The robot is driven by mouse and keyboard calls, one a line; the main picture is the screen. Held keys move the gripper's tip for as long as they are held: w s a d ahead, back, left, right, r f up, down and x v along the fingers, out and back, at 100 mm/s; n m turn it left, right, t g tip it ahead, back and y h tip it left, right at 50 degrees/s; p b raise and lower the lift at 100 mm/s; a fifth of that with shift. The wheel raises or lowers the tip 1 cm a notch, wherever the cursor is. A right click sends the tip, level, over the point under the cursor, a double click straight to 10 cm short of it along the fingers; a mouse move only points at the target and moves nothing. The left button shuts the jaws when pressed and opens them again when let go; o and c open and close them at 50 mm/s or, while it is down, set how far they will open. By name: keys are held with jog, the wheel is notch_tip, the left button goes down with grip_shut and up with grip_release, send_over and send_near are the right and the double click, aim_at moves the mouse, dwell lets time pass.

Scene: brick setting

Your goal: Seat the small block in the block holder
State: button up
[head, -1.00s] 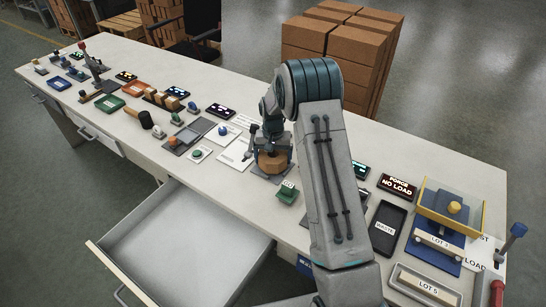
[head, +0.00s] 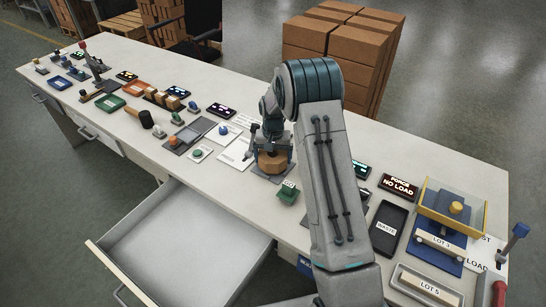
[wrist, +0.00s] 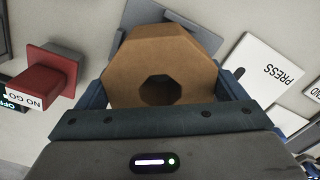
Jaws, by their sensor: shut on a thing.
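The small block is a brown eight-sided piece with a dark hole in its face. In the wrist view the block (wrist: 160,62) fills the space between my blue fingers. In the head view the block (head: 271,164) is just below my gripper (head: 271,150), which is shut on it. A grey piece, which looks like the block holder (wrist: 205,38), shows behind the block in the wrist view. In the head view its grey base (head: 272,178) lies under the block. The contact between block and holder is hidden, so I cannot tell whether the block is seated.
A red NO GO block (wrist: 50,75) is left of my gripper in the wrist view, and a white PRESS card (wrist: 262,70) is right. A small green block (head: 288,192) stands in front of the holder. An open drawer (head: 185,245) juts out at the table's front.

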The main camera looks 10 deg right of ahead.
jog(key=shift+f+b, duration=0.3)
jog(key=shift+b, duration=0.1)
dwell(0.7)
jog(key=shift+r, duration=0.45)
